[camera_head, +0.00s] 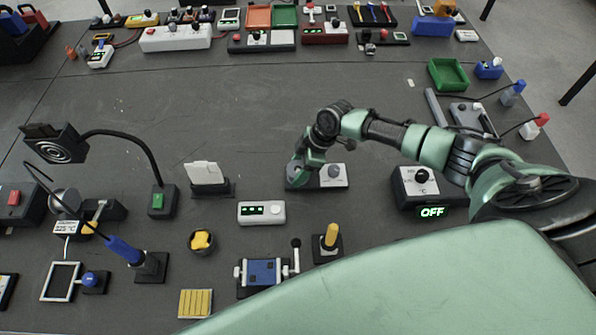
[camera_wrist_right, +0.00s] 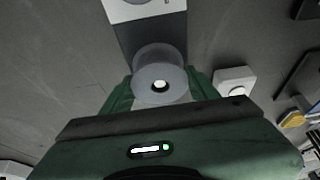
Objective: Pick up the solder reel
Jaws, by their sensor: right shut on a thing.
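The solder reel (camera_wrist_right: 160,74) is a grey spool with a pale centre hole, seen in the right wrist view. My right gripper (camera_wrist_right: 160,88) has its green fingers on both sides of the reel and is shut on it. In the head view my right gripper (camera_head: 298,177) points down at the left end of a small dark base with a white plate (camera_head: 334,175). There the arm and gripper mostly hide the reel. I cannot tell whether the reel touches the base. My left gripper is not in view.
A white device with a green display (camera_head: 262,212) stands just front-left of the right gripper. A black box with a lit OFF sign (camera_head: 431,212) stands to the right. A white card holder (camera_head: 206,174) is to the left. The table's middle behind the gripper is clear.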

